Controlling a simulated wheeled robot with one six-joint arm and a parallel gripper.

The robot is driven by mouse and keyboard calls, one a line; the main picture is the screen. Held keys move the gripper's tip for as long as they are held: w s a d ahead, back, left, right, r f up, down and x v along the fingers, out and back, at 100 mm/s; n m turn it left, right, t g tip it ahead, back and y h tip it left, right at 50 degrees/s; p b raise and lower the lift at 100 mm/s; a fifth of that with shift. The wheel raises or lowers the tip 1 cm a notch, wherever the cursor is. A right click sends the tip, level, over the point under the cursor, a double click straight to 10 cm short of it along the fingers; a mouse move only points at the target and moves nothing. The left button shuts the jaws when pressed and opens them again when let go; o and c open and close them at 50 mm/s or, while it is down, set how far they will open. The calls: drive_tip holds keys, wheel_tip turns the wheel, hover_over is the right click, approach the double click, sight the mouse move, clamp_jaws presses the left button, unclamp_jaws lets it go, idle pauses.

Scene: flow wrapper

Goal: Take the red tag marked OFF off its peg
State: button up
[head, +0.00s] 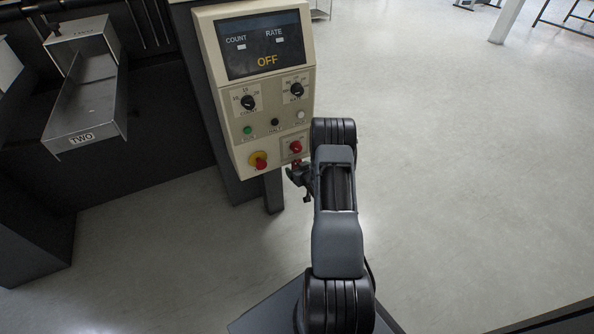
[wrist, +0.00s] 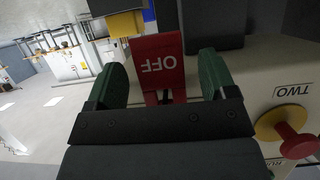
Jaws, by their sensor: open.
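The red tag (wrist: 158,62), with OFF reading upside down in the wrist view, sits between the two green fingers of my gripper (wrist: 162,68). My gripper is open, with a finger on each side of the tag and a visible gap to both. I cannot make out the peg clearly; the tag's lower part in the picture is partly hidden by my gripper. In the head view my gripper (head: 301,180) is at the lower right of the control panel (head: 225,115), partly hidden by my arm.
A red mushroom button on a yellow ring (head: 258,160) is close to my gripper; it also shows in the wrist view (wrist: 296,143). A red knob (head: 296,147) is just above my gripper. A metal chute marked TWO (head: 90,95) stands left. Open floor (head: 460,170) lies right.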

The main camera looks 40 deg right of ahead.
drive_tip(key=shift+w+f, duration=0.2)
drive_tip(key=shift+w, duration=0.4)
drive_tip(key=c, duration=1)
drive_tip(key=shift+w+d+r, duration=0.1)
drive_tip(key=shift+d+r, duration=0.05)
drive_tip(key=shift+r, duration=0.5)
drive_tip(key=shift+s+p, duration=0.35)
drive_tip(key=shift+s, duration=0.55)
drive_tip(key=shift+c, duration=0.2)
drive_tip(key=shift+s+a+f+p, duration=0.1)
drive_tip(key=shift+s+a+p, duration=0.1)
drive_tip(key=shift+s, duration=0.6)
drive_tip(key=shift+s+a+f+p, duration=0.1)
drive_tip(key=shift+s+a, duration=0.1)
drive_tip(key=shift+s, duration=0.55)
drive_tip(key=shift+s+a+p, duration=0.15)
drive_tip(key=shift+s+p, duration=0.05)
drive_tip(key=shift+s, duration=0.9)
drive_tip(key=shift+s+a+p, duration=0.15)
drive_tip(key=shift+s, duration=0.9)
